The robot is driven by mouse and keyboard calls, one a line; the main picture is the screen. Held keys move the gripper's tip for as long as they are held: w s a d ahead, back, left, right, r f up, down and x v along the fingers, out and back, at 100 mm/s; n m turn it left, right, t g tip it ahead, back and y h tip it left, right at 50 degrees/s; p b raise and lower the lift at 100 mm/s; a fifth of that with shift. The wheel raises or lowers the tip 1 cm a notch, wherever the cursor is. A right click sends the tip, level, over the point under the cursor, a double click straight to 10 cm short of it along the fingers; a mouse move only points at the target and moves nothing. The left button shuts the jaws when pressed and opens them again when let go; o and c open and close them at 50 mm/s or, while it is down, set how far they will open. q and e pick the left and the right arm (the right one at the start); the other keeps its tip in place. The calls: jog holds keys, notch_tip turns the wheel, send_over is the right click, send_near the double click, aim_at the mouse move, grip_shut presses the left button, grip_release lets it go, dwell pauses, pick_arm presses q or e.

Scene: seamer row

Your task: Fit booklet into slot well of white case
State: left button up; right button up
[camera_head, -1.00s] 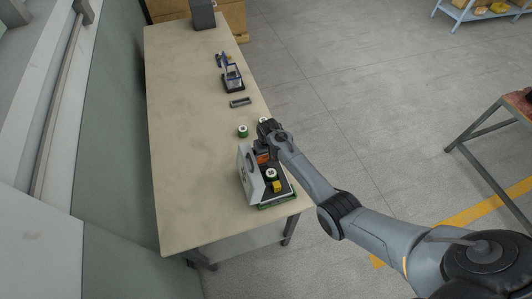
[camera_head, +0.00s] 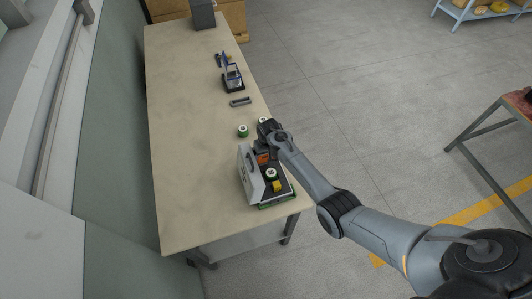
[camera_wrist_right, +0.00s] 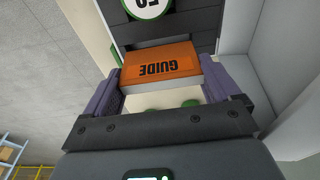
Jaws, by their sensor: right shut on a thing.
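The white case (camera_head: 246,178) stands open near the right edge of the workbench, with a dark interior. The orange booklet (camera_wrist_right: 160,60), marked GUIDE, is between the fingers of my right gripper (camera_wrist_right: 162,72), which is shut on it. In the head view the booklet (camera_head: 263,159) shows as a small orange patch at the far end of the case's dark interior, below my right gripper (camera_head: 262,149). In the wrist view dark case parts lie just beyond the booklet. How deep it sits in the slot well is hidden. My left gripper is out of view.
A green-and-white round item (camera_head: 271,174) and a yellow item (camera_head: 277,186) sit in the case. Another round item (camera_head: 242,131) stands on the workbench (camera_head: 190,130) beyond it. A grey bar (camera_head: 240,102) and a blue-black device (camera_head: 232,78) lie farther back. The bench's left side is clear.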

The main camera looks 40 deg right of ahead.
aim_at(266, 161)
jog(key=shift+f+b, duration=0.35)
jog(key=shift+f, duration=0.15)
jog(key=shift+f+b, duration=0.85)
jog(key=shift+f, duration=0.4)
jog(key=o, duration=0.8)
jog(key=shift+r, duration=0.1)
jog(key=r+p, duration=0.4)
jog(key=p, duration=0.1)
jog(key=r+p, duration=0.2)
jog(key=r, duration=0.1)
jog(key=shift+s+a, duration=0.25)
jog(key=shift+s, duration=0.05)
jog(key=shift+d+r+p, duration=0.1)
jog(key=shift+r+p, duration=0.2)
jog(key=shift+p, duration=0.25)
jog(key=shift+s+r+p, duration=0.1)
jog(key=shift+s+p, duration=0.15)
jog(key=shift+p, duration=0.05)
jog(key=shift+s, duration=0.1)
